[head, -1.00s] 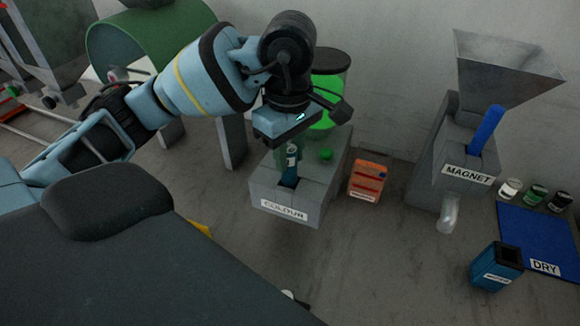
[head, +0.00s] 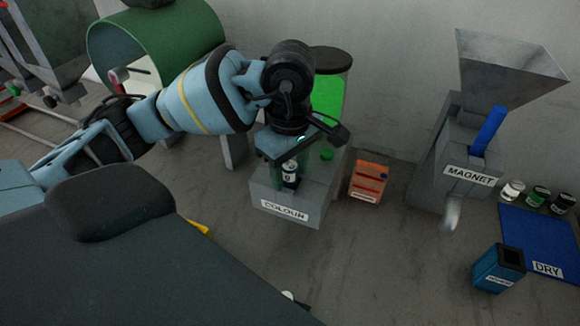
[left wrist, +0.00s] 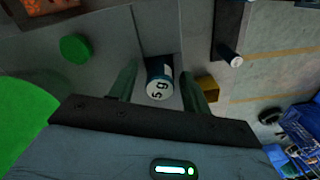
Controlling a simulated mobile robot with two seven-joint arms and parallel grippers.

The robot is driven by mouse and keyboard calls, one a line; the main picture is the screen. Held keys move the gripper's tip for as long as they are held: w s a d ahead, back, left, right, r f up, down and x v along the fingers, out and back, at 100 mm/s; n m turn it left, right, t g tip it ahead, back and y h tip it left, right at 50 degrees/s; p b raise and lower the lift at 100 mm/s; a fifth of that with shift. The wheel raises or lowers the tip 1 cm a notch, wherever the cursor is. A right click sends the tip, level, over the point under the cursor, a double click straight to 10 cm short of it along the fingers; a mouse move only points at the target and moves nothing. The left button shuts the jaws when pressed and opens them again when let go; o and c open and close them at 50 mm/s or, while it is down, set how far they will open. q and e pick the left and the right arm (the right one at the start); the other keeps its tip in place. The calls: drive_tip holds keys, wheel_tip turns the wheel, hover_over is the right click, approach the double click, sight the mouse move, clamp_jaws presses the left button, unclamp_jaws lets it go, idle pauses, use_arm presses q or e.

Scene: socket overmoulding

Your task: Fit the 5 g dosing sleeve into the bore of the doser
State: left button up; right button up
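The grey doser labelled COLOUR (head: 262,197) stands on the bench below my left arm. The 5 g sleeve (head: 290,174), dark with a white label, is upright at the doser's bore; its lower end is at the dark opening, and how deep it sits I cannot tell. In the left wrist view, the sleeve's white end marked "5 g" (left wrist: 159,90) faces the camera. My left gripper (left wrist: 160,84) has its green fingers on either side of the sleeve, with visible gaps, so it looks open. My right gripper is not in view.
A green-filled hopper (head: 328,95) rises behind the doser, close to my wrist. An orange box (head: 369,182) stands just right. The MAGNET unit (head: 468,172), a blue container (head: 497,268) and a blue DRY mat (head: 535,230) are farther right.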

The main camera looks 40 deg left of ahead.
use_arm(q)
drive_tip(key=shift+r, duration=0.15)
wheel_tip(320, 180, up, 12)
drive_tip(key=p, duration=0.1)
drive_tip(key=shift+p, duration=0.3)
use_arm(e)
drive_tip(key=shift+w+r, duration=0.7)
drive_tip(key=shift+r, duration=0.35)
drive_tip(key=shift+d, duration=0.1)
